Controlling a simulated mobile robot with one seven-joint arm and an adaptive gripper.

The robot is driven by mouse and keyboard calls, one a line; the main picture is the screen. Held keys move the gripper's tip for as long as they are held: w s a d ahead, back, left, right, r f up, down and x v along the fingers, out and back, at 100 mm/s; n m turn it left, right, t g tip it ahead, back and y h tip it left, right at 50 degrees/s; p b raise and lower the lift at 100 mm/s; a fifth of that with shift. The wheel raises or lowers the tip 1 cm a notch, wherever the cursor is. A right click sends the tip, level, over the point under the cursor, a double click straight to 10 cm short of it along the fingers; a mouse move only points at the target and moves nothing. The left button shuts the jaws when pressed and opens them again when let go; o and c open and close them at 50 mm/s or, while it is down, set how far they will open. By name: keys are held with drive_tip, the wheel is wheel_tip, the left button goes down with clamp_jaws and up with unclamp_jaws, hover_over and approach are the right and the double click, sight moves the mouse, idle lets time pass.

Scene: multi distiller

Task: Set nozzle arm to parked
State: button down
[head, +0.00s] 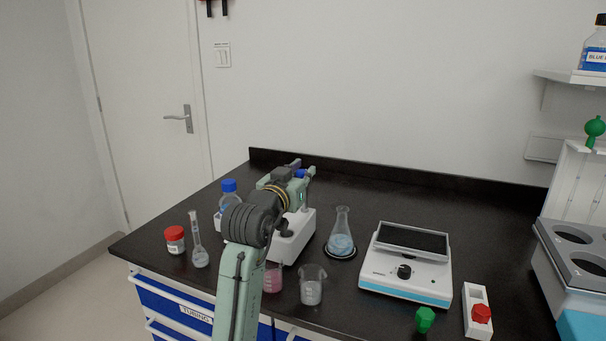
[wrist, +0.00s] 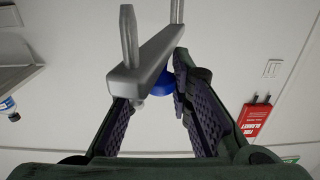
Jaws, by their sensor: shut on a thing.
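The white distiller (head: 297,238) stands on the black bench, partly hidden behind my arm in the head view. A grey bar with two upright posts, seemingly the nozzle arm (wrist: 158,58), runs slantwise between my fingers in the wrist view. My gripper (wrist: 152,85), with its dark purple pads, is shut on this bar, one finger to each side. A blue round part (wrist: 162,84) shows behind the bar. In the head view my gripper (head: 303,174) is at the top of the distiller, by a blue part, and hides most of the nozzle arm.
A conical flask (head: 341,238) and a white balance (head: 405,268) are to the right. The rear bench is clear.

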drive_tip(key=shift+w+a+m+g+h+b, duration=0.1)
drive_tip(key=shift+a+m+g+h+b, duration=0.25)
drive_tip(key=shift+m+h, duration=0.35)
drive_tip(key=shift+w+a+m+g+h+b, duration=0.1)
drive_tip(key=shift+a+m+g+h+b, duration=0.25)
drive_tip(key=shift+h, duration=0.55)
drive_tip(key=shift+w+a+m+g+h+b, duration=0.1)
drive_tip(key=shift+a+m+g+h, duration=0.15)
drive_tip(key=shift+m+g+h, duration=0.4)
drive_tip(key=shift+s, duration=0.1)
drive_tip(key=c, duration=1.4)
unclamp_jaws()
drive_tip(key=v, duration=1.2)
drive_tip(key=shift+f, duration=0.2)
drive_tip(key=shift+a, duration=0.1)
